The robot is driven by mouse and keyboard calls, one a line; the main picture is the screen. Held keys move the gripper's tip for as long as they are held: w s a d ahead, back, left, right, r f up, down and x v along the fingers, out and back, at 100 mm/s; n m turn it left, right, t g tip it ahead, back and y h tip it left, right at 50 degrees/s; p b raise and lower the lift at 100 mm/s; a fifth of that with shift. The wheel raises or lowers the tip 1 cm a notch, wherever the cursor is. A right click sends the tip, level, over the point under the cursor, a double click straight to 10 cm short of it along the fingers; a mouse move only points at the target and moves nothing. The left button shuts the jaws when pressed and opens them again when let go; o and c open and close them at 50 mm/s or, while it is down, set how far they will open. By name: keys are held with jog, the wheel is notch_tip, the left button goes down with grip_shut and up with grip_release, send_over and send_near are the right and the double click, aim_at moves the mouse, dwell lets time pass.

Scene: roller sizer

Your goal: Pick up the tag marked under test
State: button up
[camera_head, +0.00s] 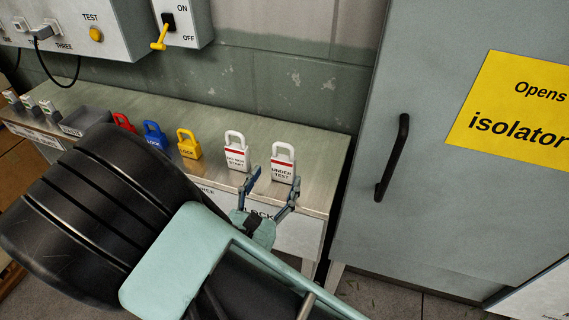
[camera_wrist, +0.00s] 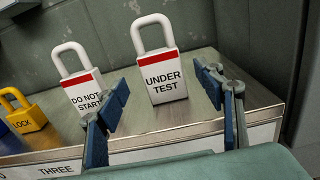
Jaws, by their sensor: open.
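The tag marked UNDER TEST (camera_head: 283,168) is white with a red band and a white loop on top. It stands upright near the front edge of the shelf, at the right end of a row. It also shows in the wrist view (camera_wrist: 164,78). My gripper (camera_head: 272,182) is open and in front of the tag. In the wrist view my gripper (camera_wrist: 166,100) has its blue fingers to the left and right of the tag, nearer the camera, with nothing held. The left finger overlaps the edge of the DO NOT START tag (camera_wrist: 84,88) in the picture.
The DO NOT START tag (camera_head: 237,155) stands close on the left. A yellow lock (camera_head: 188,144), blue lock (camera_head: 155,135) and red lock (camera_head: 123,122) stand further left on the metal shelf (camera_head: 318,160). A grey cabinet with a black handle (camera_head: 392,158) is on the right.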

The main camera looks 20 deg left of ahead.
aim_at(282, 167)
jog(key=w, duration=0.5)
jog(key=shift+w+d+r, duration=0.15)
jog(key=shift+w+d, duration=0.15)
jog(key=shift+w, duration=0.1)
jog(key=shift+c, duration=0.2)
jog(key=c, duration=1.4)
jog(key=shift+r, duration=0.15)
